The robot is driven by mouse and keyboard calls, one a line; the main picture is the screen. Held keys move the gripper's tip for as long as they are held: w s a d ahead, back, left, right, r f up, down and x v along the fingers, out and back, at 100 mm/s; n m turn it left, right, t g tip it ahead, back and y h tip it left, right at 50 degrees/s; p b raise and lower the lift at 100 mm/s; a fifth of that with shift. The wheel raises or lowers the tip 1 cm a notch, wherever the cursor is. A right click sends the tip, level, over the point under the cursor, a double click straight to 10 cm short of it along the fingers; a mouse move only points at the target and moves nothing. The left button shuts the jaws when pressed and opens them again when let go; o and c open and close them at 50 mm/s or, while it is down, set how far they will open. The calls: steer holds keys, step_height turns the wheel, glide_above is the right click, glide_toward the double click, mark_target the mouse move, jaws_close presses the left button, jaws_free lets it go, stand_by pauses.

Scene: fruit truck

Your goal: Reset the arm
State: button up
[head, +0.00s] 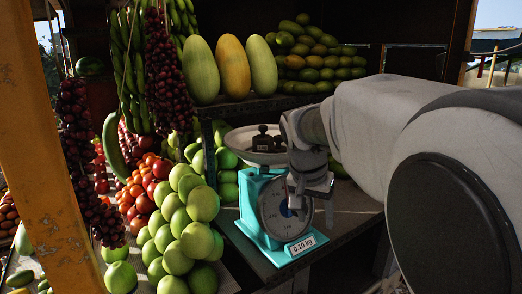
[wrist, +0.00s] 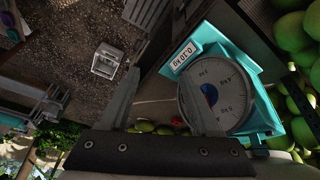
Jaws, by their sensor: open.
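My arm reaches in from the right in the head view, and my gripper (head: 311,204) hangs in front of the right side of a teal weighing scale (head: 250,215). In the wrist view my gripper (wrist: 160,80) has its two fingers spread, with nothing between them. The scale also shows there, tilted (wrist: 208,50), with its round dial (wrist: 225,105) behind the right finger. A label on the scale reads 0.10 kg. Dark weights (head: 263,140) sit in the pan (head: 240,141); my gripper and wrist hide part of the scale's right side.
Green round fruit (head: 178,225) is piled left of the scale, with red tomatoes (head: 145,190) behind. Large melons (head: 232,67) and mangoes (head: 310,50) fill the upper shelf. A yellow post (head: 40,130) stands at left. Open ground (wrist: 60,60) shows in the wrist view.

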steer(key=s+d+f+n+t+y, duration=0.2)
steer(key=s+n, duration=0.3)
steer(key=s, duration=1.7)
steer(key=shift+s+d+n, duration=0.2)
steer(key=shift+s+n, duration=0.2)
